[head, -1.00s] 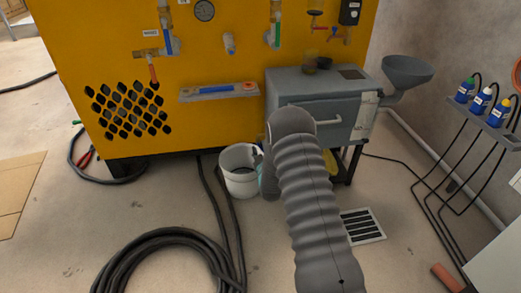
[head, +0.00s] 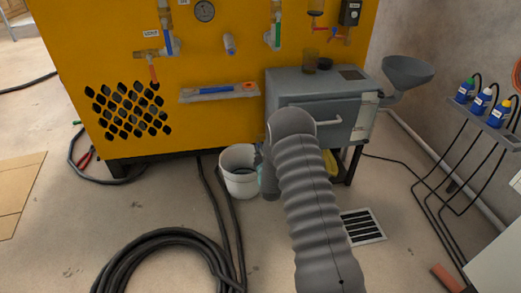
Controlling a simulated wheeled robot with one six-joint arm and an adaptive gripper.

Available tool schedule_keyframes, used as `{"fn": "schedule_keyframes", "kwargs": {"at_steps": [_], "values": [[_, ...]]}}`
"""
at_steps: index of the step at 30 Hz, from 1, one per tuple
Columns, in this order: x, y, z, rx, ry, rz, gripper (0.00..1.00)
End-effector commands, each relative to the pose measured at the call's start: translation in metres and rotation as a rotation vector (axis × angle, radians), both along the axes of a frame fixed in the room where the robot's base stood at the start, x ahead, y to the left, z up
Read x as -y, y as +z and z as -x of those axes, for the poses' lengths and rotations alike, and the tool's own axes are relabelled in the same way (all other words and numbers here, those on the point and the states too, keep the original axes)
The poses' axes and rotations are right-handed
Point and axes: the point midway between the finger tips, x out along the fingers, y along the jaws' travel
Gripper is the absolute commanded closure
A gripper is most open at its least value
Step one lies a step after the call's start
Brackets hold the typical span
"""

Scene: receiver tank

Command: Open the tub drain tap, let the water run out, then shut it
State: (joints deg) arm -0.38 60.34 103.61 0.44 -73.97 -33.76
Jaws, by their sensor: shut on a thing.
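The grey metal tub (head: 318,103) stands on dark legs against the yellow cabinet, with a pale handle on its front. A white bucket (head: 240,184) stands on the floor at its lower left. My thick grey arm sleeve crosses in front of the tub and hides its lower left part. Only a small dark piece of my gripper (head: 259,156) shows beside the sleeve, at the bucket's right rim. It is shut, at the place of the drain tap. The tap and the fingertips are hidden, and I cannot make out any water stream.
A grey funnel (head: 407,70) sticks out at the tub's right. A coiled black hose (head: 160,240) lies on the floor in front. A floor grate (head: 362,227) lies right of my arm. A shelf with blue bottles (head: 481,103) is at the right wall.

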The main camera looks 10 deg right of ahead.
Motion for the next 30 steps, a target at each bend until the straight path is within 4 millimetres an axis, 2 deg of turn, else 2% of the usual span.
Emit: {"fn": "schedule_keyframes", "kwargs": {"at_steps": [30], "values": [[-0.001, -0.0007, 0.0, 0.0, 0.0, 0.839, 1.0]]}}
